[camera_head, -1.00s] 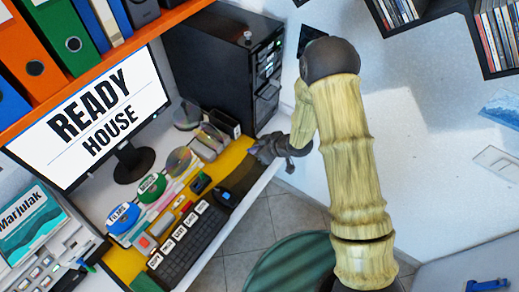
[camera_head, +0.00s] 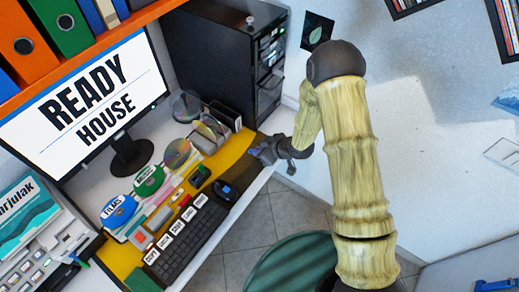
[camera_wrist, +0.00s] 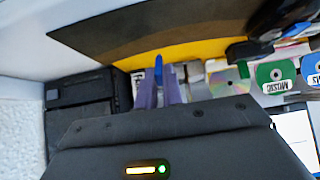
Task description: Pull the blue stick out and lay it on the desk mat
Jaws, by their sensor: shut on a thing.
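My gripper (camera_head: 268,152) is over the right end of the desk, in front of the black computer tower (camera_head: 215,65). In the wrist view, its purple fingers (camera_wrist: 159,88) are shut on the blue stick (camera_wrist: 158,66), whose tip shows past them. The stick appears in front of a yellow strip and the dark brown surface of the desk mat (camera_wrist: 165,32). I cannot tell how high it is above them. The tower also shows in the wrist view (camera_wrist: 85,98), left of the fingers.
Beside my gripper stand a dark organiser (camera_head: 226,114) and several loose discs. A mouse (camera_head: 227,189) and a black keyboard (camera_head: 192,238) lie to the left and nearer. The monitor (camera_head: 85,95) stands at the back left. The dark mat surface by the gripper looks clear.

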